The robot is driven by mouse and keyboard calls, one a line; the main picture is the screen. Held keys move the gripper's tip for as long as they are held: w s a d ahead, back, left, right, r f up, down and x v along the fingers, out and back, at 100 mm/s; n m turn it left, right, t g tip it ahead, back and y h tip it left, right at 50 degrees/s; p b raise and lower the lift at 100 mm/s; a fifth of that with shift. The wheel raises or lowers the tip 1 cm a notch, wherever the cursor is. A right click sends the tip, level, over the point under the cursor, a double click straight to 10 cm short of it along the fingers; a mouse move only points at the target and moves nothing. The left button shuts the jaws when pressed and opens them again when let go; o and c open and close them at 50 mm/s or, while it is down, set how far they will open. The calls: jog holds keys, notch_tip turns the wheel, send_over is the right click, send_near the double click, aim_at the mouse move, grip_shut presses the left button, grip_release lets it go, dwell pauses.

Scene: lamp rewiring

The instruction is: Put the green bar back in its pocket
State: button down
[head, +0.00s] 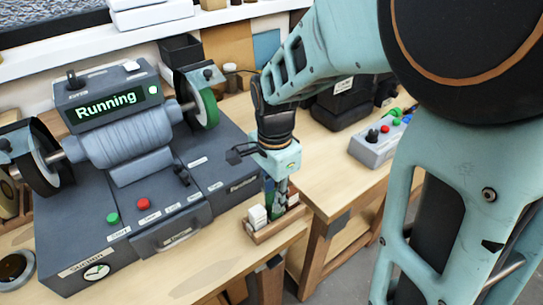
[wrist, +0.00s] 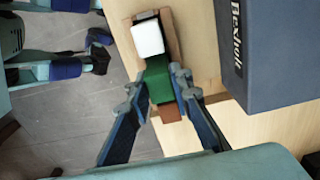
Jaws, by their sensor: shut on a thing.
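The green bar (wrist: 158,82) is between the two fingertips of my gripper (wrist: 162,88) in the wrist view, and the gripper is shut on it. The bar is over or in a small wooden tray (wrist: 171,22), behind a white block (wrist: 148,39). In the head view my gripper (head: 281,196) points down at the tray (head: 277,229) at the bench edge, with the white block (head: 257,217) at its left end. I cannot tell how deep the bar sits, as the fingers hide its lower part and the pocket.
A bench grinder (head: 125,135) with a "Running" display stands close on the left, its wheel (head: 206,105) near my arm. A grey control box (head: 377,142) with coloured buttons is on the right bench. The tray is close to the bench's front edge, with floor beyond.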

jog(key=shift+f, duration=0.7)
jog(key=shift+f+b, duration=0.3)
jog(key=shift+b, duration=0.15)
jog(key=c, duration=1.7)
grip_release()
jog(key=shift+o, duration=0.2)
